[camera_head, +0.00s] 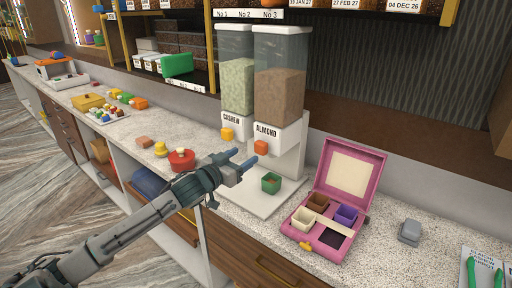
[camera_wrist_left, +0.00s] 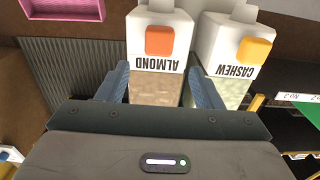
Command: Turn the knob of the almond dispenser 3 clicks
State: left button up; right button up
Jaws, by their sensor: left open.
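The almond dispenser (camera_head: 279,90) is a clear column of brown contents above a white base labelled ALMOND, with an orange knob (camera_head: 261,147) on its front. The knob also shows in the left wrist view (camera_wrist_left: 160,41), where the picture is upside down. The cashew dispenser (camera_head: 237,84), with a yellow knob (camera_head: 227,133), stands to its left. My left gripper (camera_head: 245,162) is open, in front of and slightly below the almond knob, apart from it. In the left wrist view its fingers (camera_wrist_left: 158,88) are spread with nothing between them. My right gripper is not in view.
A small green cup (camera_head: 271,182) stands on the white dispenser tray (camera_head: 245,203). An open pink box (camera_head: 371,178) with small containers is to the right. A red round pot (camera_head: 182,166) is left of the gripper. A grey object (camera_head: 410,231) stands farther right.

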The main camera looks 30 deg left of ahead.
aim_at(259, 147)
pick_arm(q)
jog(key=shift+w+d+p, duration=0.2)
jog(key=shift+w+p, duration=0.25)
jog(key=shift+w, duration=1.35)
jog(key=shift+w+d+p, duration=0.15)
jog(key=shift+w+p, duration=0.25)
jog(key=shift+w, duration=1.35)
jog(key=shift+c, duration=0.2)
jog(key=c, duration=1)
